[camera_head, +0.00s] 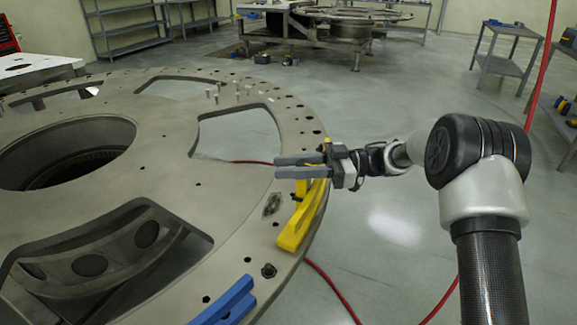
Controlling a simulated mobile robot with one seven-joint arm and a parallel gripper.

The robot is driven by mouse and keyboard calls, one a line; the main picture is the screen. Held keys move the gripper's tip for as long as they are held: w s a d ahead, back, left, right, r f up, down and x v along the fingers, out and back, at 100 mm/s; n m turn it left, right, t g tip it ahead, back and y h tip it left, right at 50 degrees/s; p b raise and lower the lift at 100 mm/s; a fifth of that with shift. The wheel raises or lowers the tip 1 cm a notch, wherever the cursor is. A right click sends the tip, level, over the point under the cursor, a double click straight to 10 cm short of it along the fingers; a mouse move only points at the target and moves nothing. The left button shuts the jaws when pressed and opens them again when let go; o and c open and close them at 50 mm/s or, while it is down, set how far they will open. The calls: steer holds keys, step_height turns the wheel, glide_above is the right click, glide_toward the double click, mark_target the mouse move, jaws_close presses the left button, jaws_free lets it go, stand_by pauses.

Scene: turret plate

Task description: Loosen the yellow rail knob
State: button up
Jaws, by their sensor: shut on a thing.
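The yellow rail (302,218) lies along the right rim of the large grey turret plate (165,165). My gripper (277,167) reaches in from the right, over the far end of the rail. Its two grey fingers point left with a narrow gap between them, shut on the yellow rail knob. The knob itself is mostly hidden by the fingers. A small dark part (301,188) shows just below the lower finger, on the rail.
A blue rail (228,303) sits on the plate's near rim. Several small upright pins (217,93) stand on the far side. The plate has large openings. A red hose (333,287) runs over the floor at right.

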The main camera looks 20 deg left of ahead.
steer(key=shift+a, duration=0.1)
steer(key=o, duration=1)
steer(key=shift+s, duration=0.1)
steer(key=shift+o, duration=0.2)
steer(key=p+v, duration=0.1)
steer(key=v, duration=1.6)
steer(key=shift+d, duration=0.25)
steer(key=shift+r, duration=0.1)
